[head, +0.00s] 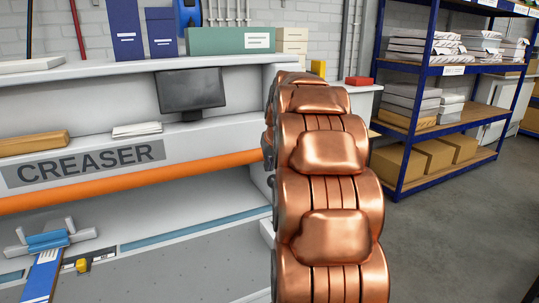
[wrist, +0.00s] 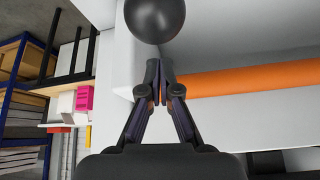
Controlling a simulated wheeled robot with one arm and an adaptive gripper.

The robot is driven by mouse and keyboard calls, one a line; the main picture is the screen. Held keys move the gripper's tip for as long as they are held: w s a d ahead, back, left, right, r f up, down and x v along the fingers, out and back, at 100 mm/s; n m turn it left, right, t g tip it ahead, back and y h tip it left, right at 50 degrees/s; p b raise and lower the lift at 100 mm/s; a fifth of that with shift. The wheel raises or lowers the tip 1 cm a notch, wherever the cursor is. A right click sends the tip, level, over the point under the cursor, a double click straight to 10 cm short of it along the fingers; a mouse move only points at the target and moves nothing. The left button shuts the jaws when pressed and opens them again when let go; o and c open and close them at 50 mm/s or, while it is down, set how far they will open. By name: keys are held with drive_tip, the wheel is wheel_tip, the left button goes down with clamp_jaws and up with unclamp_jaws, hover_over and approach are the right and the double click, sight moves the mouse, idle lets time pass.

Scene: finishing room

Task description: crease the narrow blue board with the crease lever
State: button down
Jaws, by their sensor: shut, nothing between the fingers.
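The narrow blue board (head: 42,277) lies on the creaser's grey bed at the lower left of the head view, its far end at a grey and blue clamp-like piece (head: 48,239). In the wrist view a black ball (wrist: 155,16), which looks like the crease lever's knob, is just beyond my fingertips. My gripper (wrist: 159,84) is shut and empty, with a small gap in the picture between its tips and the ball. I cannot tell whether they touch. In the head view my copper arm hides my gripper and any lever behind it.
The creaser (head: 82,163) has a long orange bar (head: 130,182), which also shows right of my fingers in the wrist view (wrist: 250,80). A monitor (head: 190,91) stands on its ledge. A blue-framed rack (head: 433,133) with boxes stands right. Floor between them is clear.

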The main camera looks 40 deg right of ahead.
drive_tip(key=shift+s+a+f+p, duration=0.15)
drive_tip(key=shift+s+a, duration=0.2)
drive_tip(key=shift+s, duration=0.2)
drive_tip(key=shift+s+a+f+p, duration=0.15)
drive_tip(key=shift+s+a, duration=0.15)
drive_tip(key=shift+s, duration=0.25)
drive_tip(key=shift+s+a+b, duration=0.1)
drive_tip(key=shift+s+b, duration=0.05)
drive_tip(key=shift+b, duration=0.3)
